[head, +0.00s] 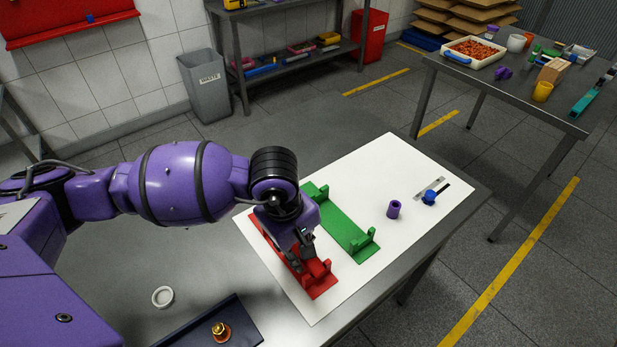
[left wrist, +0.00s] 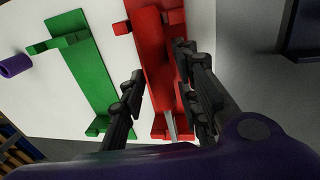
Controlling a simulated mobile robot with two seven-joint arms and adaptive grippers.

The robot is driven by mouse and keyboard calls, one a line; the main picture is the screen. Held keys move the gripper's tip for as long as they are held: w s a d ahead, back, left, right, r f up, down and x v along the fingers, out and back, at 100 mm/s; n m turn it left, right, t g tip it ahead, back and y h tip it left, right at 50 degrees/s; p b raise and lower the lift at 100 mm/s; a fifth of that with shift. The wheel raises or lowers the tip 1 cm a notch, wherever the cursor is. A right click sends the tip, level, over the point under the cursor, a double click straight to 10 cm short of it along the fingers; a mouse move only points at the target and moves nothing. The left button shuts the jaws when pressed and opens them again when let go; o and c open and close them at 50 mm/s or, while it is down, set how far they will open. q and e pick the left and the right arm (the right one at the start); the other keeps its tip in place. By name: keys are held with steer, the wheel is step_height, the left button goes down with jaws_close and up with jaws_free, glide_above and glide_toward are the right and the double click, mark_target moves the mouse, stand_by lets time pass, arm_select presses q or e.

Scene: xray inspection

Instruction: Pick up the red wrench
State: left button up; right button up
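A long red piece (head: 319,284) lies on the white sheet (head: 385,165), partly hidden behind my left gripper (head: 304,252). A thin grey strip (left wrist: 170,124) shows between the fingers. I cannot tell whether the fingers touch anything. My right gripper is not in view.
A green piece (head: 340,222) of similar shape lies right beside the red one. A purple cylinder (head: 393,209) and a blue item (head: 430,197) are farther right. A dark tray (head: 240,312) with a brass part (head: 221,331) and a white ring (head: 162,297) are at the near left.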

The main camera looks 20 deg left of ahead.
arm_select(q)
jaws_close()
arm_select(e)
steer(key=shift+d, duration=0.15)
arm_select(q)
steer(key=shift+r, duration=0.1)
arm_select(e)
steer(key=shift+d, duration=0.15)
arm_select(q)
steer(key=shift+w+r, duration=0.1)
